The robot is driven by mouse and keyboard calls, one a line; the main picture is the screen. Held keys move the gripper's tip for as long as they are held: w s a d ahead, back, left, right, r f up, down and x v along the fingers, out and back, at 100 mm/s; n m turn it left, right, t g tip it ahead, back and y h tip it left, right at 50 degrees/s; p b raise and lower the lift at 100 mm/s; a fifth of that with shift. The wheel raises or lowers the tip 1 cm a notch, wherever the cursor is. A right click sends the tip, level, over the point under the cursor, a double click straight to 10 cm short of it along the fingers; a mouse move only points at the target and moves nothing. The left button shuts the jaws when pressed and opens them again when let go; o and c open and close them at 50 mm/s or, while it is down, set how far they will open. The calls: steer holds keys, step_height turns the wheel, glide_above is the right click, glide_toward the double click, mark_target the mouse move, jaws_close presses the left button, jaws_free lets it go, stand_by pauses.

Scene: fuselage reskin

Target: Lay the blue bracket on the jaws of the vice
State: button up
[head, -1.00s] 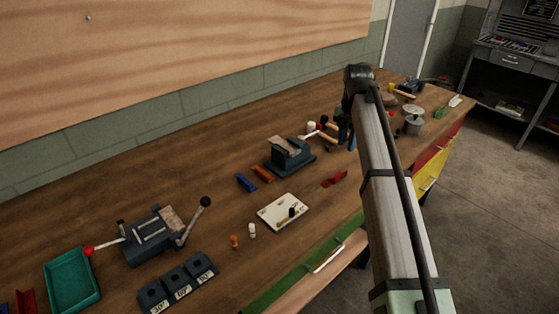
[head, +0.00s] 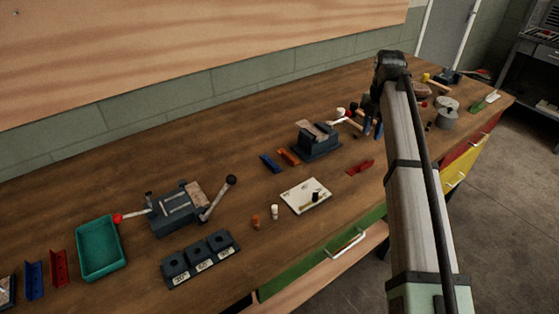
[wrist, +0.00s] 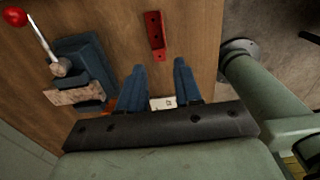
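A small blue bracket (head: 271,163) lies on the bench beside an orange one, left of a dark blue-grey vice (head: 318,141). Another blue bracket (head: 34,280) stands at the far left. A second vice-like tool (head: 175,209) with lever handles sits left of the middle; I cannot tell which is meant. No blue bracket is visible there.
A red bracket (head: 360,167) lies right of a white plate (head: 306,202).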

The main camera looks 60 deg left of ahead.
steer(key=s+a+n, duration=0.2)
steer(key=s+a, duration=0.5)
steer(key=s, duration=0.3)
steer(key=s+a+n, duration=0.1)
steer(key=s+a, duration=0.7)
steer(key=s, duration=0.2)
steer(key=m, duration=2.1)
glide_above(268, 162)
step_height(268, 162, down, 7)
steer(key=shift+s+a+f, duration=0.1)
steer(key=shift+a+f, duration=0.05)
steer(key=shift+f, duration=2.7)
steer(key=shift+c, duration=0.2)
